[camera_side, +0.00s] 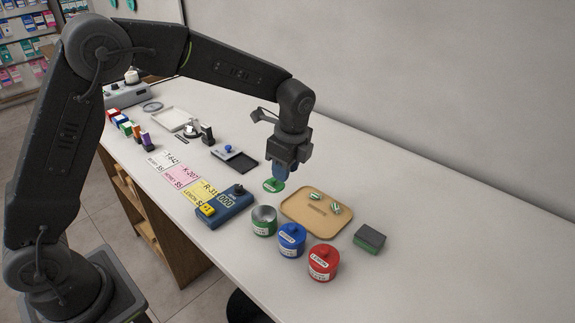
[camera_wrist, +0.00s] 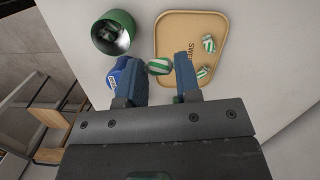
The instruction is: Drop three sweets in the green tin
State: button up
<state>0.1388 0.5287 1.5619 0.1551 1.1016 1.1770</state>
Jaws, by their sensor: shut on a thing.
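My gripper (camera_wrist: 163,68) is shut on a green-and-white striped sweet (camera_wrist: 160,66), which shows between its blue fingertips in the wrist view. In the side view my gripper (camera_side: 281,174) is above the counter, behind the green tin and left of the tray. The green tin (camera_side: 264,231) stands upright and open; in the wrist view the tin (camera_wrist: 120,22) is at upper left, its dark inside unclear. Two more striped sweets (camera_side: 308,208) (camera_side: 336,209) lie on the tan tray (camera_side: 338,231).
A blue tin (camera_side: 290,243) and a red tin (camera_side: 323,266), both lidded, stand in a row beside the green tin. A green-and-dark block (camera_side: 369,238) sits right of the tray. A blue counter device (camera_side: 224,207) and price cards stand left. The right counter is clear.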

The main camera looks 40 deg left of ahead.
aim_at(270, 208)
jog(key=s+d+n+g, duration=0.1)
jog(key=s+d+n, duration=0.1)
jog(key=s+n, duration=0.55)
jog(key=shift+n, duration=0.35)
jog(key=shift+w+f, duration=0.2)
jog(key=shift+f, duration=2.95)
jog(key=o, duration=1)
jog(key=shift+r, duration=0.15)
jog(key=r, duration=0.4)
jog(key=w+d+r, duration=0.1)
jog(key=r, duration=0.8)
jog(key=shift+w+d+r, duration=0.2)
jog(key=shift+w, duration=0.1)
